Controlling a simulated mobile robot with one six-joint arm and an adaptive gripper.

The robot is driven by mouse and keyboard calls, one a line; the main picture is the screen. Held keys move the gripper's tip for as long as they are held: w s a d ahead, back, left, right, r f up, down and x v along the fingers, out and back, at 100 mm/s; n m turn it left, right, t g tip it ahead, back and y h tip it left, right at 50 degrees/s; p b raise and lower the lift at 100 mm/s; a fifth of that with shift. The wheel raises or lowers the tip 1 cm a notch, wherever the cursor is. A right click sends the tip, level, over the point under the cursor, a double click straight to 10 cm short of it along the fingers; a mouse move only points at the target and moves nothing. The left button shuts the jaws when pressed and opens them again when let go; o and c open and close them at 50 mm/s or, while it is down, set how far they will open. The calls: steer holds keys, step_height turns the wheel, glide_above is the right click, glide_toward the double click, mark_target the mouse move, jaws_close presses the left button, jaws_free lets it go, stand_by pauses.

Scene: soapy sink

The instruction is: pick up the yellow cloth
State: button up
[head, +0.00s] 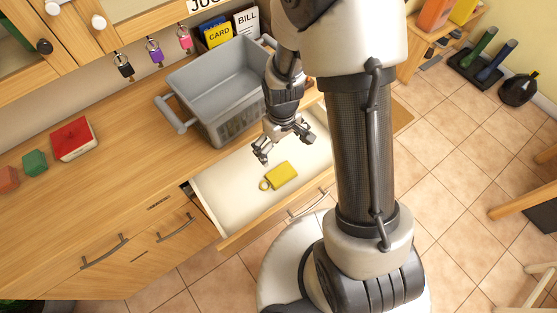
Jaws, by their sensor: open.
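No other yellow cloth shows. My gripper (285,147) is open and empty, its fingers spread and pointing down over the drawer. In the picture it is just above the yellow item and apart from it. My arm hides the drawer's right part.
A grey bin (205,95) stands on the wooden counter (115,185) behind the drawer. A red box (73,139) and a green block (35,163) are at left. Keys with purple (154,46) and other tags hang on the wall. The drawer's left part is clear.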

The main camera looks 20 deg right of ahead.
mark_target(281, 174)
step_height(281, 174, down, 16)
steer(key=b, duration=0.6)
steer(key=shift+s+f, duration=0.1)
steer(key=shift+f, duration=0.1)
steer(key=shift+r, duration=0.1)
steer(key=c, duration=0.9)
step_height(281, 174, up, 20)
steer(key=p, duration=0.6)
steer(key=shift+p, duration=0.4)
